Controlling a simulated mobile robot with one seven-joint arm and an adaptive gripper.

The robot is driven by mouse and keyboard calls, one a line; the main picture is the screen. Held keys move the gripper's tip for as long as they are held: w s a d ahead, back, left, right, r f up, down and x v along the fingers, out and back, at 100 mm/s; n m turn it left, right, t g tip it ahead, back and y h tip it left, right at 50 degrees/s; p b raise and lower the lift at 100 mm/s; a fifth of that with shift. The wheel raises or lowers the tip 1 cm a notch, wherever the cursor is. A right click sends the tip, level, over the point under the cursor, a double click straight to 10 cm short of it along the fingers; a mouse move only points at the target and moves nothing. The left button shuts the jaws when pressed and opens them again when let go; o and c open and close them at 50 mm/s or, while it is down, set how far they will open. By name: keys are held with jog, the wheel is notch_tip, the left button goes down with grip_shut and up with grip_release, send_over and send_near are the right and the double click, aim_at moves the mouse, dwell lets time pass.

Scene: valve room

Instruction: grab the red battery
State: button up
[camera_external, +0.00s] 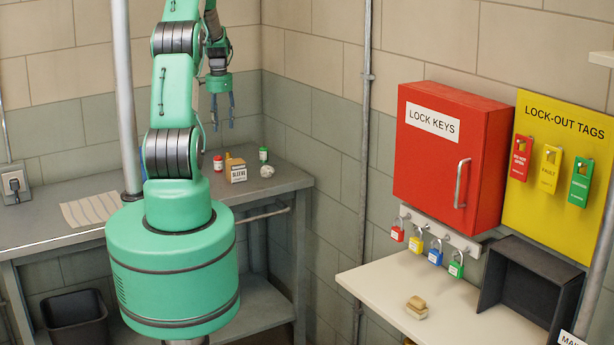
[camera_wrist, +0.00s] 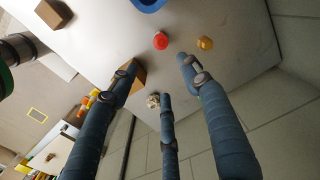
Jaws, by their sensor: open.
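The red battery (camera_external: 218,163) stands upright on the grey bench at the back, left of a small labelled box (camera_external: 237,173). In the wrist view a round red top (camera_wrist: 160,40), likely the same battery, shows beyond my fingertips, with nothing between it and them. My gripper (camera_external: 222,124) hangs above the bench, fingers pointing down, open and empty. In the wrist view its three blue-grey fingers (camera_wrist: 160,78) are spread apart and do not touch the red top.
A yellow round item (camera_wrist: 205,43) sits right of the red top. A blue curved item (camera_wrist: 150,4) shows at the top edge. A crumpled ball (camera_external: 267,171) and a green-topped item (camera_external: 263,154) stand right of the box. A corner wall closes the bench's right end.

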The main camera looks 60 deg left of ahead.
aim_at(218, 157)
jog(key=shift+s+a+f, duration=0.5)
jog(key=shift+a+f, duration=0.05)
jog(key=shift+a, duration=0.1)
jog(key=shift+f, duration=0.1)
jog(key=shift+f, duration=4.2)
jog(key=shift+f, duration=0.1)
jog(key=shift+s+a+f, duration=0.1)
jog(key=shift+s+f, duration=0.05)
jog(key=shift+f, duration=2.35)
